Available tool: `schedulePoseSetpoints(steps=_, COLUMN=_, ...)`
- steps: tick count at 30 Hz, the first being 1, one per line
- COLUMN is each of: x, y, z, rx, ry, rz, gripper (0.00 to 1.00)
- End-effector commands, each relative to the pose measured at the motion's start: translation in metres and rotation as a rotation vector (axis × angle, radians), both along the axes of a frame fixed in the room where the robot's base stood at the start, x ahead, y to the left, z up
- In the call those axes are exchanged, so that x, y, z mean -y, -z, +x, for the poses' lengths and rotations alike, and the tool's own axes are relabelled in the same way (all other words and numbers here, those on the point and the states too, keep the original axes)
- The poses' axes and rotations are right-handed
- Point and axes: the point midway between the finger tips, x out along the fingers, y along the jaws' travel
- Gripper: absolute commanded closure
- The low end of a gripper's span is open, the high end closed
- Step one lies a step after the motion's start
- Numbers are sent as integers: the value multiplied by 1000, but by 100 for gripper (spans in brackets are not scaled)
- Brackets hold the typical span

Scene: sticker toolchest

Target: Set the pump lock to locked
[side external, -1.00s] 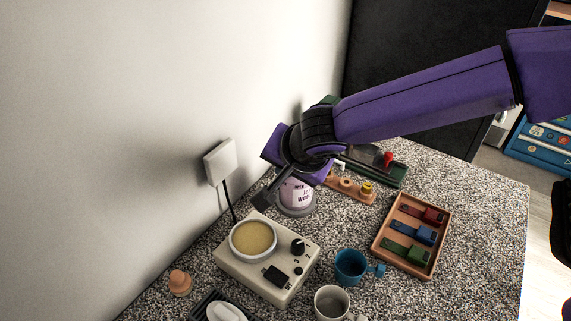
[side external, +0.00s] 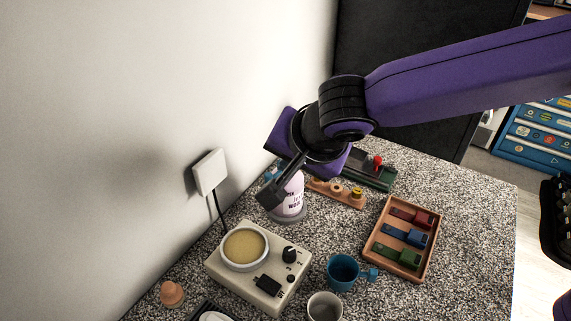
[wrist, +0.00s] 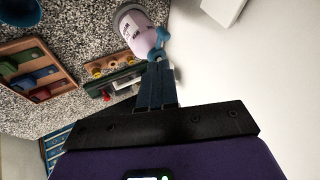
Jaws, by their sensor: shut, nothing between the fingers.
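The pump bottle (side external: 291,199) is pale lilac with dark lettering and stands on a grey round base beside the wall. Its blue pump head shows partly behind my gripper in the side view (side external: 271,173). The bottle also shows in the wrist view (wrist: 135,33), with the blue pump head (wrist: 160,41) on its near end. My gripper (side external: 268,197) is shut and empty, its fingers pointing down in front of the bottle's left side. In the wrist view its fingertips (wrist: 158,66) lie just short of the pump head; I cannot tell whether they touch. The lock setting is too small to read.
A beige device with a round dish (side external: 244,250) stands in front of the bottle. A wooden tray of coloured blocks (side external: 403,240), a blue mug (side external: 343,271) and a wooden peg strip (side external: 337,193) stand to the right. A white wall box (side external: 210,172) is at left.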

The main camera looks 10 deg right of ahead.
Motion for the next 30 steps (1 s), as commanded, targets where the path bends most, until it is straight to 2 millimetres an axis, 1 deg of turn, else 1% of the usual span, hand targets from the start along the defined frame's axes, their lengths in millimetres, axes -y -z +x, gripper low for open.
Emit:
schedulePoseSetpoints(steps=1, x=0, y=-7, z=-5, rx=2, ry=-1, rz=2, gripper=100)
schedulePoseSetpoints(steps=5, x=0, y=-16, z=-13, rx=1, ry=-3, rz=1, gripper=100)
schedulePoseSetpoints(steps=6, x=1, y=-18, z=-14, rx=1, ry=-3, rz=1, gripper=87)
schedulePoseSetpoints(steps=9, x=2, y=-21, z=-14, rx=-3, ry=-13, rz=-14, gripper=58)
schedulePoseSetpoints(steps=13, x=6, y=-23, z=-6, rx=-22, ry=-70, rz=-78, gripper=58)
schedulePoseSetpoints(steps=17, x=13, y=-25, z=6, rx=-60, ry=-185, rz=-178, gripper=58)
schedulePoseSetpoints(steps=23, x=21, y=-29, z=22, rx=-133, ry=-412, rz=-319, gripper=58)
schedulePoseSetpoints(steps=30, x=29, y=-35, z=37, rx=-205, ry=-737, rz=-434, gripper=58)
